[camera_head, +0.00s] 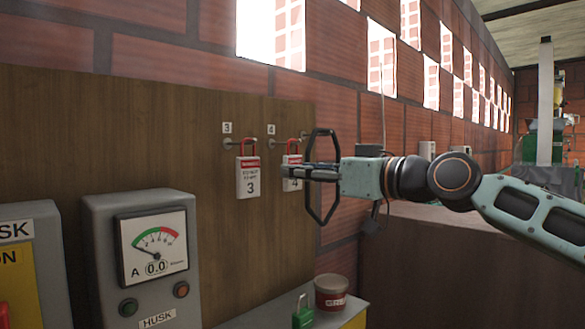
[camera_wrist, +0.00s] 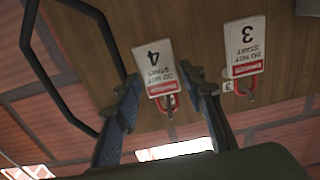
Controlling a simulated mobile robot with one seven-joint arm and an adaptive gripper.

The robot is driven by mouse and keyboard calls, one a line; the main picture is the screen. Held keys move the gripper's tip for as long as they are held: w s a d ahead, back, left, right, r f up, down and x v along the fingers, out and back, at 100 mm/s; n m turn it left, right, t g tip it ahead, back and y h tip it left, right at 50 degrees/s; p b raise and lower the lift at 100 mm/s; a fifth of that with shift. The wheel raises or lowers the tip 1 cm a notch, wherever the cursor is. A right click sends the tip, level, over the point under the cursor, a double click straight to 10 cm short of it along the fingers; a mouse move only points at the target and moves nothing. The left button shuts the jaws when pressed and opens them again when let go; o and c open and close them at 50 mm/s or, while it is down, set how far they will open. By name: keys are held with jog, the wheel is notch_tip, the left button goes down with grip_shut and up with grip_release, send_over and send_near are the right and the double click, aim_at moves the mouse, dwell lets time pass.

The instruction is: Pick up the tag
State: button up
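A white tag with a red band and the number 4 (camera_head: 293,184) hangs by a red loop from a peg on the wooden board; my gripper partly hides it in the head view. It also shows upside down in the wrist view (camera_wrist: 154,62). A like tag with the number 3 (camera_head: 248,181) hangs to its left, and in the wrist view it is on the right (camera_wrist: 245,45). My gripper (camera_head: 290,172) is at tag 4. In the wrist view its two fingers (camera_wrist: 163,82) stand apart, one on each side of tag 4, with visible gaps.
The wooden board (camera_head: 150,130) is fixed before a brick wall. A grey box with an ammeter (camera_head: 155,245) stands at lower left, beside a yellow and grey box (camera_head: 25,270). A green padlock (camera_head: 303,315) and a reddish pot (camera_head: 331,293) sit on a ledge below my gripper.

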jog(key=shift+w+a, duration=0.4)
jog(key=shift+c, duration=0.6)
jog(key=c, duration=0.5)
jog(key=shift+r, duration=0.15)
jog(key=shift+c, duration=0.2)
